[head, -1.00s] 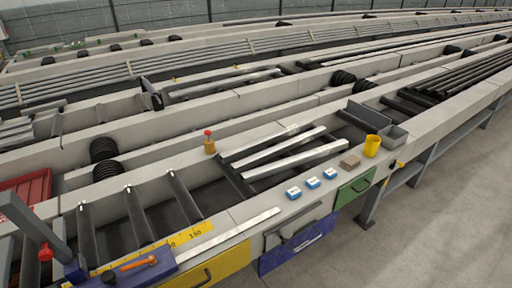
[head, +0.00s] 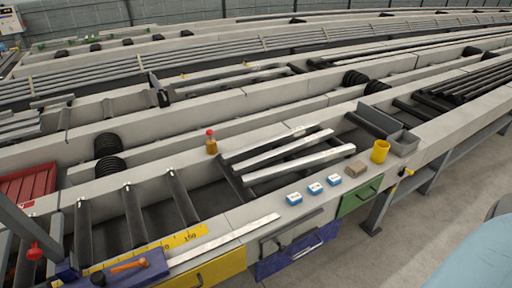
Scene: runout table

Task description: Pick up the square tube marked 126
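Three light square tubes lie side by side at a slant across the runout table in the head view: a far one (head: 262,144), a middle one (head: 285,151) and a near one (head: 300,165). Any markings on them are too small to read, so I cannot tell which is 126. Three blue-and-white blocks lie in front of them: a left one (head: 294,198), a middle one (head: 315,188) and a right one (head: 334,180). Their print is not legible either. Neither of my grippers shows in the view.
A red-topped amber bottle (head: 211,142) stands behind left.

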